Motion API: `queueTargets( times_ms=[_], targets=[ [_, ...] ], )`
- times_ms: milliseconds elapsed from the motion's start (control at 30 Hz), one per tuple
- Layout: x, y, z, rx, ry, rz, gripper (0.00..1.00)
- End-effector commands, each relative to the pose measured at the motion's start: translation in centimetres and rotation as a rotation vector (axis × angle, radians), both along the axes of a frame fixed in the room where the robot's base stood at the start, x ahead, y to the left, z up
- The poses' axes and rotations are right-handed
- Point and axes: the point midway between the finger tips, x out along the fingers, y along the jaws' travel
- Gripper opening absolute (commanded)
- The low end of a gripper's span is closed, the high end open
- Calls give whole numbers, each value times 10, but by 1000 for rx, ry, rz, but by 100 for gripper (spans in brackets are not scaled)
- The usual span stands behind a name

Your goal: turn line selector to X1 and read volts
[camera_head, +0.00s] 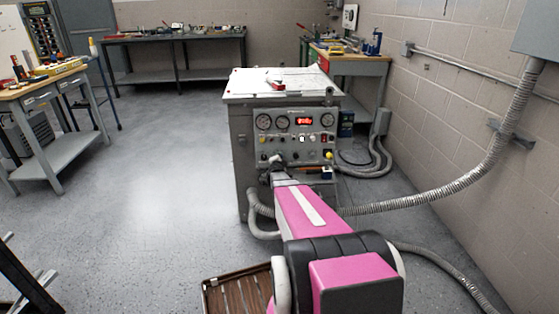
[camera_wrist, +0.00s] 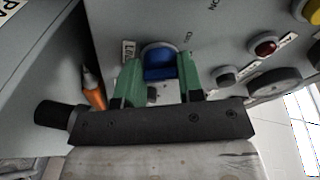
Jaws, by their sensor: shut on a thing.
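The grey transformer test cabinet (camera_head: 243,140) stands in the middle of the head view. Its front panel carries round dial gauges (camera_head: 264,121) and a red-lit digital display (camera_head: 303,121), whose digits are too small to read. In the wrist view, my gripper (camera_wrist: 160,82) has its green fingers on both sides of a blue knob (camera_wrist: 158,62) and is shut on it. A label beside the knob reads partly "LINE". The knob's pointer and the X1 mark cannot be made out. In the head view my arm hides the lower left of the panel.
A red button (camera_wrist: 264,45) and a dark knob (camera_wrist: 274,82) are to the right. Grey conduit (camera_head: 400,205) runs from the cabinet to the right wall.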

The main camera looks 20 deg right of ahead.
Motion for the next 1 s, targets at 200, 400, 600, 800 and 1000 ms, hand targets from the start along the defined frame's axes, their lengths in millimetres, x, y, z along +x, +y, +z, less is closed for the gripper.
queueTargets(
  times_ms=[200, 400, 600, 800, 1000],
  targets=[
    [0, 0, 0, 65, -16, -10, 11],
    [0, 0, 0, 83, -21, -14, 11],
    [-1, 0, 0, 83, -21, -14, 11],
    [0, 0, 0, 83, -21, -14, 60],
    [0, 0, 0, 81, -21, -14, 60]
  ],
)
